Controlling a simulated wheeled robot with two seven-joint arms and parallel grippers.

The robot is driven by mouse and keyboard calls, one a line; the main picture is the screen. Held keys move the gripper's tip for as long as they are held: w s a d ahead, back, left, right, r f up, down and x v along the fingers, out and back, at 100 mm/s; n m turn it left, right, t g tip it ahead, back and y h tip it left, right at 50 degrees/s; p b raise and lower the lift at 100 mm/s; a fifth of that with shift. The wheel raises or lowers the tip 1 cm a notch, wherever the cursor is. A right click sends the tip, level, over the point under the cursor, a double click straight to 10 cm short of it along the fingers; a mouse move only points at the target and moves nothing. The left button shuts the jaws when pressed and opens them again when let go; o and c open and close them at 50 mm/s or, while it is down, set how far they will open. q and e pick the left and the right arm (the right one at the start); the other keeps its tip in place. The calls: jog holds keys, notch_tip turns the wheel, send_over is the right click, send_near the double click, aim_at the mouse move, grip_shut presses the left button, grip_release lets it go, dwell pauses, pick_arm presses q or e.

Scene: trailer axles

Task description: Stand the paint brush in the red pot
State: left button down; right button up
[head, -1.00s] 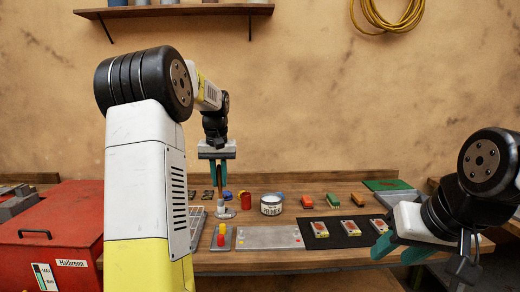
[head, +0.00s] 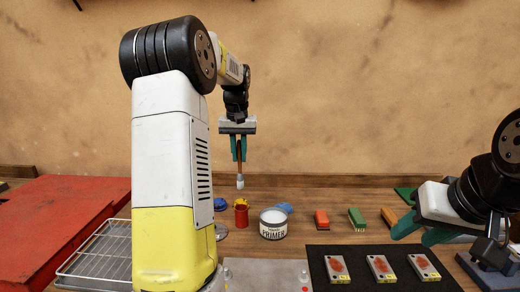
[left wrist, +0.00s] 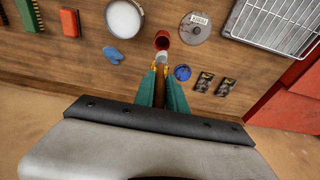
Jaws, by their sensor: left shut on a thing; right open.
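My left gripper (head: 239,150) is shut on the paint brush (head: 239,170), which hangs upright with its pale bristle end down. The red pot (head: 241,214) stands on the workbench. In the head view the brush tip shows just above the pot's rim, with a gap between them. In the left wrist view the brush (left wrist: 160,88) lies between the green fingers (left wrist: 160,84), and its pale end shows close beside the red pot (left wrist: 162,40). My right gripper (head: 418,230) is open and empty at the right.
A white primer tin (head: 272,225) stands right of the pot, with a blue cloth (head: 285,208) behind it. A blue lid (left wrist: 182,72), a disc (left wrist: 194,28) and a wire rack (head: 92,258) are near. Several brushes and a black mat (head: 352,280) lie to the right.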

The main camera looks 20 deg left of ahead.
aim_at(240, 182)
pick_arm(q)
jog(key=shift+f, duration=6.05)
jog(key=c, duration=1.3)
grip_release()
jog(key=shift+s+d+r, duration=0.1)
jog(key=shift+s+r, duration=0.1)
jog(key=shift+r, duration=1.1)
jog(key=shift+s+r, duration=0.15)
jog(key=shift+r, duration=1.15)
jog(key=shift+s+d+r, duration=0.1)
jog(key=shift+s+r, duration=0.1)
jog(key=shift+r, duration=1.1)
